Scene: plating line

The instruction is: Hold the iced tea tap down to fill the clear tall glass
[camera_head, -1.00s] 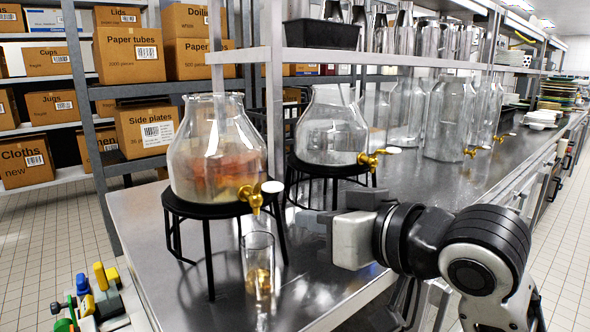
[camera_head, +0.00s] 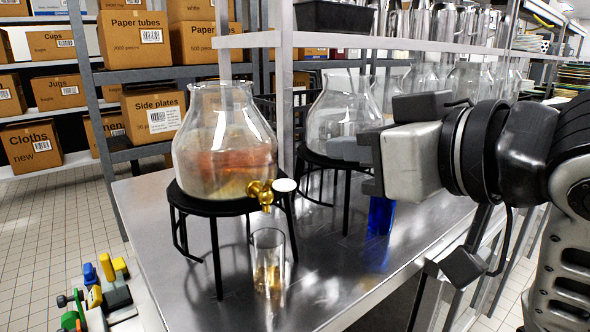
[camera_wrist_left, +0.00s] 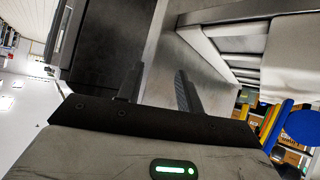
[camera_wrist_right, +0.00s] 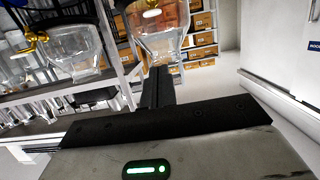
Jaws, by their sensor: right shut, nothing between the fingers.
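The glass dispenser (camera_head: 225,150) with reddish-amber contents stands on a black stand at the left of the counter. Its gold tap (camera_head: 262,192) has a white knob (camera_head: 283,185). The clear tall glass (camera_head: 268,262) stands upright on the counter below the tap. Golden brown shows low in it; I cannot tell liquid from reflection. My right gripper (camera_head: 338,150) is shut and empty, right of the tap and higher, apart from it, in front of the second dispenser. Its shut fingers also show in the right wrist view (camera_wrist_right: 158,75). My left gripper (camera_wrist_left: 157,82) is open and empty, seen only in the left wrist view.
A blue object (camera_head: 381,215) stands on the counter below that gripper, partly hidden. A shelf post (camera_head: 285,90) rises behind the dispensers. The counter (camera_head: 330,290) right of the glass is clear.

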